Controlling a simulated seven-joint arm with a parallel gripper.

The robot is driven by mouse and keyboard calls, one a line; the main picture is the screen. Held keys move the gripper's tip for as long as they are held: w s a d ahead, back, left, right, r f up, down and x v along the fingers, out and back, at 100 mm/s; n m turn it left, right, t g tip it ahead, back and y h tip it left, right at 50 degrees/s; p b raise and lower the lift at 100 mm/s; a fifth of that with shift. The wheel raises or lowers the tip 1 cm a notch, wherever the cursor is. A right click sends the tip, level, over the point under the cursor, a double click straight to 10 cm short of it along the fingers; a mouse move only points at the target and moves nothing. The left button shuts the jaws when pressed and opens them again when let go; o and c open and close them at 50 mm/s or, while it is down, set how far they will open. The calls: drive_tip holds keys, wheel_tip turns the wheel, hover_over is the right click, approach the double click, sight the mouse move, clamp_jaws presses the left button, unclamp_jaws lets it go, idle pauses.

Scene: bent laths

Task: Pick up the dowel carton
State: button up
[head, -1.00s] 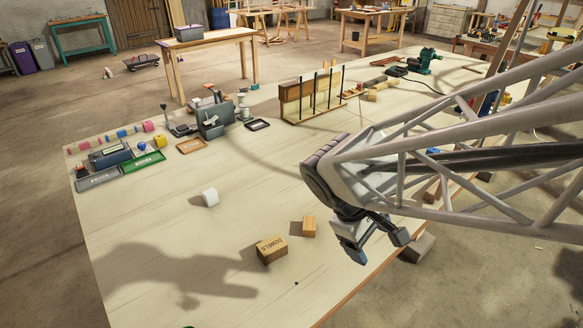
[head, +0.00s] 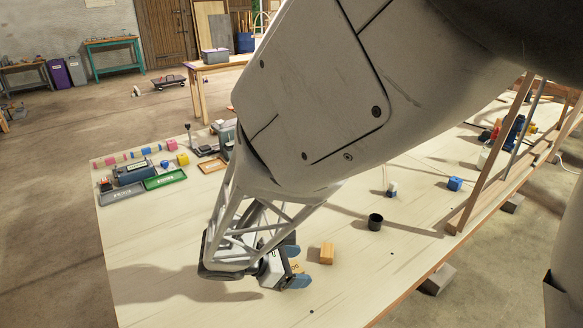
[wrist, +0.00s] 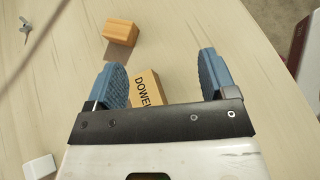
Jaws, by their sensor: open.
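The dowel carton (wrist: 148,88) is a tan box with dark "DOWELS" lettering, partly cut off by my gripper's body in the wrist view. In the head view only a small bit of the carton (head: 296,268) shows between the fingers. My gripper (wrist: 163,65) is open, with blue pads. In the wrist view the carton appears between the two fingers, nearer the left one, with clear space to the right one. In the head view my gripper (head: 296,266) is low over the table at the carton. Whether a pad touches it, I cannot tell.
A plain wooden block (head: 327,253) stands close by; it also shows in the wrist view (wrist: 120,32). A white block (wrist: 39,167) is at the lower left there. A dark cup (head: 376,222) and a blue block (head: 455,183) stand farther right. Trays (head: 165,179) lie at the far left.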

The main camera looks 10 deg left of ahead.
drive_tip(key=a+f+n+t, duration=0.1)
drive_tip(key=a, duration=0.1)
drive_tip(key=a+f+n, duration=0.1)
drive_tip(key=a, duration=0.2)
drive_tip(key=s+a+f+n+t, duration=0.1)
drive_tip(key=a+f, duration=0.1)
drive_tip(key=shift+a+t, duration=0.15)
drive_tip(key=shift+t, duration=0.15)
drive_tip(key=shift+s+a+f, duration=0.1)
drive_tip(key=shift+s+a, duration=0.1)
drive_tip(key=shift+a, duration=0.1)
drive_tip(key=shift+x, duration=1.3)
drive_tip(key=shift+w+d, duration=0.1)
drive_tip(key=shift+x, duration=2.45)
drive_tip(key=shift+w, duration=0.1)
drive_tip(key=shift+c, duration=0.2)
drive_tip(key=c, duration=1)
